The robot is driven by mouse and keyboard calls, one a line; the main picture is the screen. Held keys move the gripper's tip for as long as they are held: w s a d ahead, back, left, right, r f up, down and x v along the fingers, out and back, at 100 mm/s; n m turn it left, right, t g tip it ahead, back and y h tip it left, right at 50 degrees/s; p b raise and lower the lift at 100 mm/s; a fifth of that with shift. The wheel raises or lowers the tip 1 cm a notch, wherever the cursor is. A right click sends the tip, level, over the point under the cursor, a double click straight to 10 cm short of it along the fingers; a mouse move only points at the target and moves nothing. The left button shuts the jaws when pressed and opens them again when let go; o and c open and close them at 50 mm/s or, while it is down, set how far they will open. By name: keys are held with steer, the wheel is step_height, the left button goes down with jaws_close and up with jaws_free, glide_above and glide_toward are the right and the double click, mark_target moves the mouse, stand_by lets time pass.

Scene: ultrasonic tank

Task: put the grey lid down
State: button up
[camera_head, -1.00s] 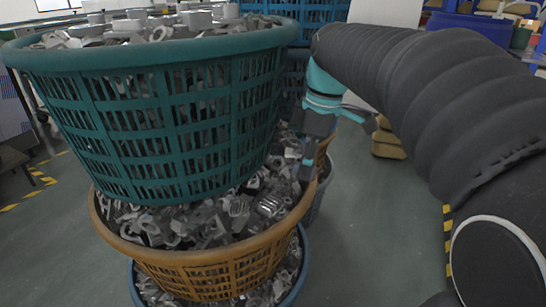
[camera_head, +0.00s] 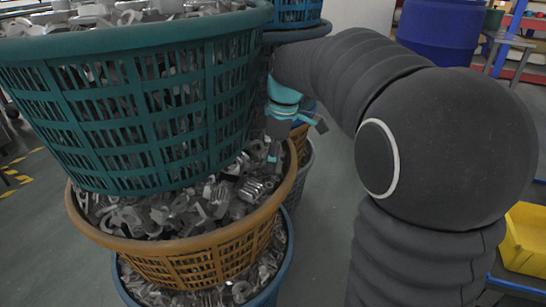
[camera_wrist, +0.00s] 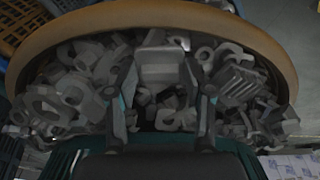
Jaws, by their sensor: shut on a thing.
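My gripper (camera_head: 274,152) points down over the right part of the orange basket (camera_head: 190,262), beside the teal basket. In the wrist view my gripper (camera_wrist: 160,82) has a finger on each side of a flat grey piece, which I take to be the grey lid (camera_wrist: 160,64). It is shut on that piece, which hangs over the heap of grey metal parts (camera_wrist: 72,98). I cannot tell whether the piece touches the heap. In the head view the lid cannot be told apart from the gripper and parts.
The teal basket (camera_head: 130,110), full of parts, stands on top of the orange one and leaves its right side open. A blue basket (camera_head: 268,290) is below. More baskets stand behind. A yellow bin (camera_head: 525,240) and a blue barrel (camera_head: 440,28) are at right.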

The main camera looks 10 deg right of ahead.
steer(key=shift+f, duration=0.1)
steer(key=o, duration=1.2)
steer(key=shift+f+b, duration=0.2)
steer(key=shift+b, duration=0.15)
